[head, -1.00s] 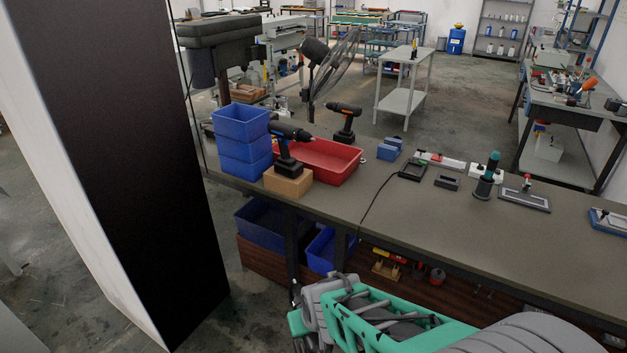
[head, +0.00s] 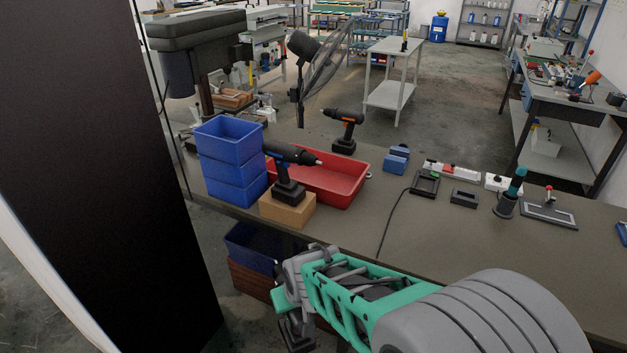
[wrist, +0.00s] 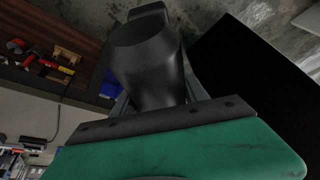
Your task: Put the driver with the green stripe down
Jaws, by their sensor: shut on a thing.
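My gripper (head: 284,304) is low at the front edge of the bench, partly hidden behind my green and grey arm. It is shut on a black driver (wrist: 147,55), which fills the middle of the wrist view. The driver's dark base also shows below the gripper in the head view (head: 297,336). Its stripe is hidden, so I cannot tell its colour. A driver with a blue stripe (head: 289,190) stands upright on a wooden block (head: 287,210) on the bench. A driver with orange marks (head: 344,145) stands upright farther back.
Stacked blue bins (head: 232,168) and a red tray (head: 345,187) sit on the bench (head: 430,240). A charger with a cable (head: 424,184), a dark stand (head: 505,207) and a framed plate (head: 549,213) lie to the right. A black panel (head: 90,160) rises at left. The front middle of the bench is clear.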

